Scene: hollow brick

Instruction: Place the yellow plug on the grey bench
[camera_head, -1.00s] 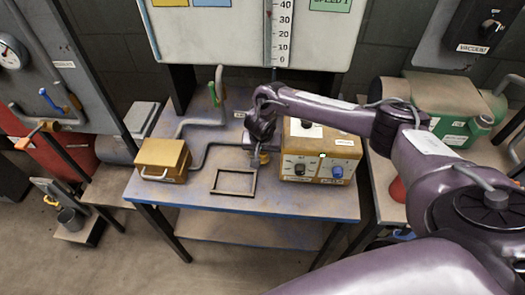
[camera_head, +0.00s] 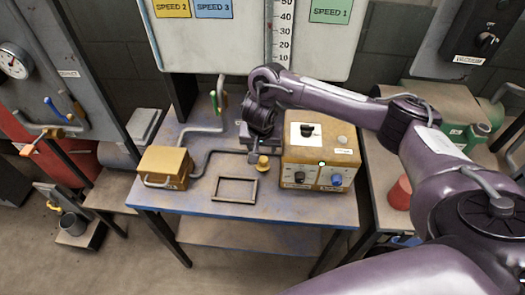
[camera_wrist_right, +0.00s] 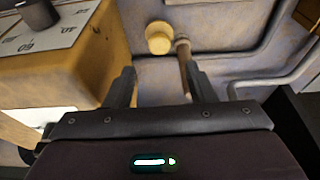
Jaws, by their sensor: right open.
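The yellow plug (camera_head: 263,163) stands on the grey bench (camera_head: 290,208), just left of the yellow control box. It also shows in the right wrist view (camera_wrist_right: 158,38), beyond the fingertips, with bench surface around it. My right gripper (camera_head: 256,152) is above and just behind the plug in the head view. My left gripper is not in view.
The yellow control box (camera_head: 320,152) with knobs stands close to the right of the plug. A dark square frame (camera_head: 234,189) lies to the front left. A yellow box (camera_head: 163,167) and grey pipes (camera_head: 200,128) occupy the left side. The bench's front strip is clear.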

